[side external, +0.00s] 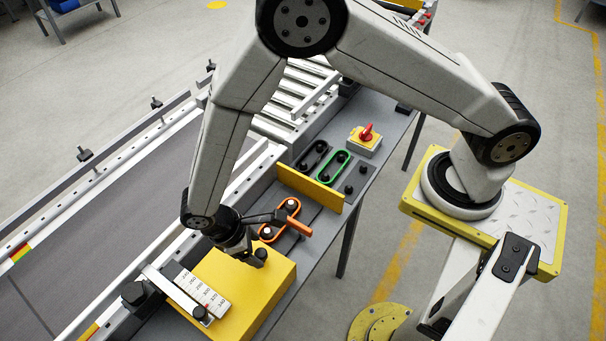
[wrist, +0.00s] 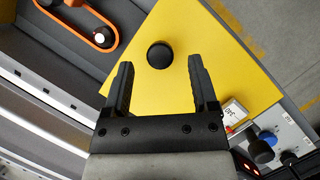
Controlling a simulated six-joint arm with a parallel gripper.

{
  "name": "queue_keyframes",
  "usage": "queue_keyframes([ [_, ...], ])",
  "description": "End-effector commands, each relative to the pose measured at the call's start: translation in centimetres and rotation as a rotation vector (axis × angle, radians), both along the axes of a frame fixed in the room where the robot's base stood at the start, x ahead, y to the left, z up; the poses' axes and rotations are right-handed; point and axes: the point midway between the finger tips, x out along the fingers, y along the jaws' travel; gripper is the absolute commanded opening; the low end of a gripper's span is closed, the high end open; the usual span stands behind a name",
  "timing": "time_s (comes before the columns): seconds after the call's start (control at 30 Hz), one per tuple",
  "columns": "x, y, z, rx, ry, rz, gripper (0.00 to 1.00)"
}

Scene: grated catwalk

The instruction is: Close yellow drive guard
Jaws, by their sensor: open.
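The yellow drive guard (side external: 235,285) is a box-like cover at the near end of the grey machine bed. Its flat top (wrist: 205,40) fills the middle of the wrist view, with a round black knob (wrist: 159,55) on it. My gripper (wrist: 160,68) is open above the guard, one finger on each side of the knob in the picture. I cannot tell whether the fingers touch it. In the side view my gripper (side external: 248,250) is low over the guard's top. An orange belt loop (side external: 267,232) lies uncovered beside the guard; it also shows in the wrist view (wrist: 112,40).
A yellow upright plate (side external: 310,188) stands beyond the orange loop, with a green loop (side external: 331,166) and a red-knobbed switch (side external: 366,135) farther back. A conveyor (side external: 110,235) runs along the left.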

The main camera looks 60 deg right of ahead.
Motion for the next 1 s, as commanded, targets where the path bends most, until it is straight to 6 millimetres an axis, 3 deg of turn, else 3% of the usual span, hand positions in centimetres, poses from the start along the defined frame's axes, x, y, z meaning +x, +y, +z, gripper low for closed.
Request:
queue_keyframes([
  [0.2,-0.5,-0.5,-1.7,-0.001,0.001,0.0,0.75],
  [0.57,-0.6,-0.6,-2.0,0.0,0.0,0.0,0.75],
  [0.8,-0.6,-0.6,-1.9,0.0,0.0,0.0,0.0],
  [1.0,-0.6,-0.6,-1.9,0.001,-0.001,0.0,0.0],
])
